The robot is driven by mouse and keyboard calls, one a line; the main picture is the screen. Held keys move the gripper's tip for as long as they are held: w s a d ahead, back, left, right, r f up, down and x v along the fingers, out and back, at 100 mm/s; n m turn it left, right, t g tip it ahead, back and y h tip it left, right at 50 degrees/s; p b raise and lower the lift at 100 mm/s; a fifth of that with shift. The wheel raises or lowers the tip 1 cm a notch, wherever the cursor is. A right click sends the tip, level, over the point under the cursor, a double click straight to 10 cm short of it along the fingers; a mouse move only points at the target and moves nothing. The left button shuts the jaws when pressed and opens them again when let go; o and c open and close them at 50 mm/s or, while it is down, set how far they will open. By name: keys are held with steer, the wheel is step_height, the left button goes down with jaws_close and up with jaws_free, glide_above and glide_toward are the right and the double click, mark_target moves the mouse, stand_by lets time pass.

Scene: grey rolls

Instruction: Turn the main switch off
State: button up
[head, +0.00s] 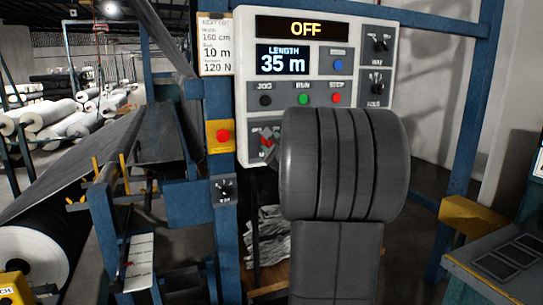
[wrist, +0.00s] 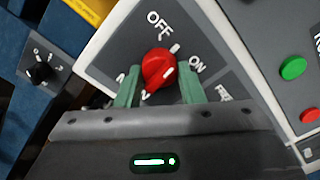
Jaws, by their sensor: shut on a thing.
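The main switch is a red rotary knob (wrist: 158,68) on a dark plate, with OFF printed above it and ON to its right in the wrist view. Its grip bar lies slanted from lower left to upper right; I cannot tell exactly which mark it points to. My gripper (wrist: 159,75) has its green fingers on either side of the knob and is shut on it. In the head view only a bit of the red knob (head: 266,142) shows; my arm hides the rest and the fingers. The top display (head: 305,27) reads OFF.
The white control panel (head: 246,95) also carries JOG, RUN and STOP buttons and a length display (head: 283,60) reading 35 m. A red button on a yellow box (head: 220,136) and a small black dial (head: 224,189) sit close left of the switch. Fabric rolls (head: 60,125) lie far left.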

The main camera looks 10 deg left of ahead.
steer(key=n+b, duration=0.4)
steer(key=shift+f+n, duration=0.2)
steer(key=shift+n, duration=0.1)
steer(key=shift+r+n+b, duration=0.15)
steer(key=shift+n+b, duration=1.25)
steer(key=shift+n, duration=0.2)
steer(key=shift+r, duration=0.1)
steer(key=o, duration=1)
steer(key=b+v, duration=0.1)
steer(key=v, duration=1.2)
steer(key=shift+s+d+b, duration=0.25)
steer(key=shift+s+b, duration=0.05)
steer(key=shift+b, duration=0.05)
